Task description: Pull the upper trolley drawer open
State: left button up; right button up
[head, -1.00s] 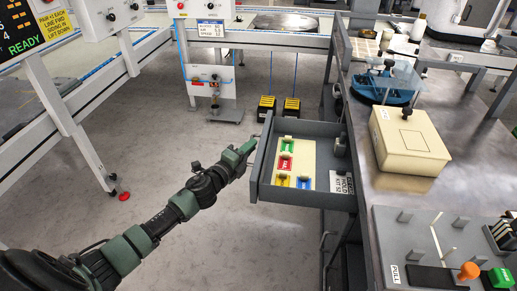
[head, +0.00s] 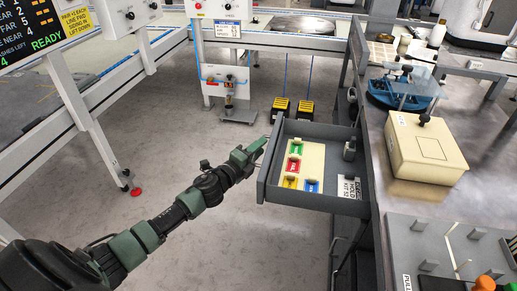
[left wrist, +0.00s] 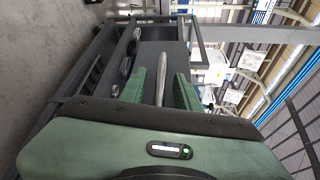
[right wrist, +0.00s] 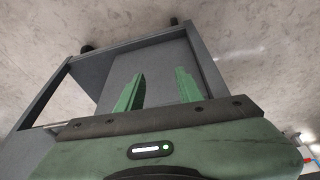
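The upper trolley drawer (head: 312,200) is grey and stands pulled out to the left of the trolley in the head view. Inside it lie a cream insert (head: 311,160) with several coloured tags, a grey fitting (head: 349,150) and a white label (head: 349,187). My left gripper (head: 262,145) is at the drawer's front, by its silver handle (left wrist: 161,80). In the left wrist view the left fingers (left wrist: 168,88) are apart, with the handle bar between them; contact is unclear. My right gripper (right wrist: 162,90) is open and empty, facing a grey frame and panel; it is outside the head view.
The trolley top (head: 385,205) carries a cream box (head: 425,150), a blue fixture with a clear cover (head: 405,90) and a grey panel (head: 450,235) with pegs. White-framed benches stand left and behind. The floor (head: 190,125) left of the drawer is clear.

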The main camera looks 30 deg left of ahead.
pick_arm(q)
jog(key=s, duration=0.7)
jog(key=shift+s+a+r+p, duration=0.3)
jog(key=shift+s+a+p, duration=0.05)
jog(key=shift+a+p, duration=0.1)
jog(key=shift+s, duration=0.1)
